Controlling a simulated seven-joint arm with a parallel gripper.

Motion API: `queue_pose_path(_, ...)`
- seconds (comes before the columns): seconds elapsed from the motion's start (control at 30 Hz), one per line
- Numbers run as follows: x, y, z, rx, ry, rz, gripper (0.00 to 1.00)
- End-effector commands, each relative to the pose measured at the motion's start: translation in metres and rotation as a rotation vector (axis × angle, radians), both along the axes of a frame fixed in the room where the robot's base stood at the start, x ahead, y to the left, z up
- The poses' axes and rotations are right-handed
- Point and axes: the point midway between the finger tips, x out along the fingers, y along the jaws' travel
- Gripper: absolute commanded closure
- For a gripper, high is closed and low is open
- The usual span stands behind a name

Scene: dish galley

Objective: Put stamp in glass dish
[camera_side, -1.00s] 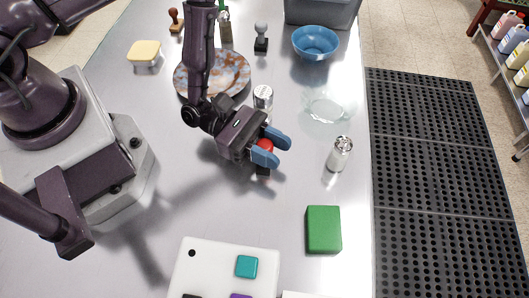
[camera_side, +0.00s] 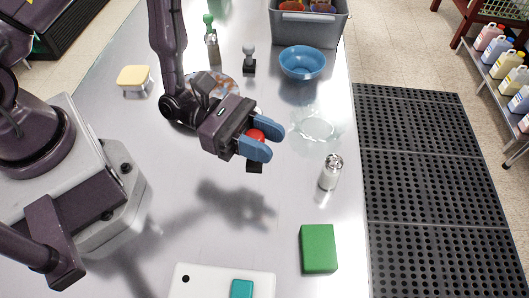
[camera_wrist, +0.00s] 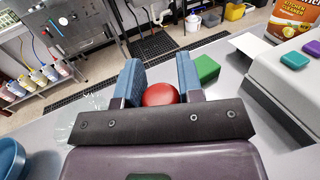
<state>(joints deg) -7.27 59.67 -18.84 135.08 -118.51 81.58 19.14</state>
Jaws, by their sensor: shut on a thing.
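My gripper (camera_side: 262,140) is shut on a stamp with a round red knob (camera_side: 256,135) and a small dark base below its blue fingers. It holds the stamp in the air, with its shadow on the counter below. In the wrist view the red knob (camera_wrist: 160,94) sits between the two fingers (camera_wrist: 158,82). The clear glass dish (camera_side: 318,126) is on the counter to the right of my gripper in the side view. It looks empty. Part of a clear shape, probably the dish, shows in the wrist view at left.
A salt shaker (camera_side: 330,171) stands near the dish, towards the front. A blue bowl (camera_side: 302,64) and a grey bin (camera_side: 335,28) are behind it. A grey stamp (camera_side: 249,60), a plate (camera_side: 228,88) and a green block (camera_side: 319,248) are also on the counter.

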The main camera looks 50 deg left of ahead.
Motion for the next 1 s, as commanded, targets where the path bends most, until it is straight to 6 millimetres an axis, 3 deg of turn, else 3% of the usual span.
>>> queue_pose_path(0.17, 0.000, 0.000, 0.012, 0.001, -0.001, 0.000, 0.89)
queue_pose_path(0.57, 0.004, 0.005, 0.015, 0.001, -0.002, 0.016, 0.89)
queue_pose_path(0.8, 0.041, 0.043, 0.058, 0.004, -0.012, 0.082, 0.89)
queue_pose_path(1.0, 0.054, 0.067, 0.091, 0.004, -0.007, 0.045, 0.89)
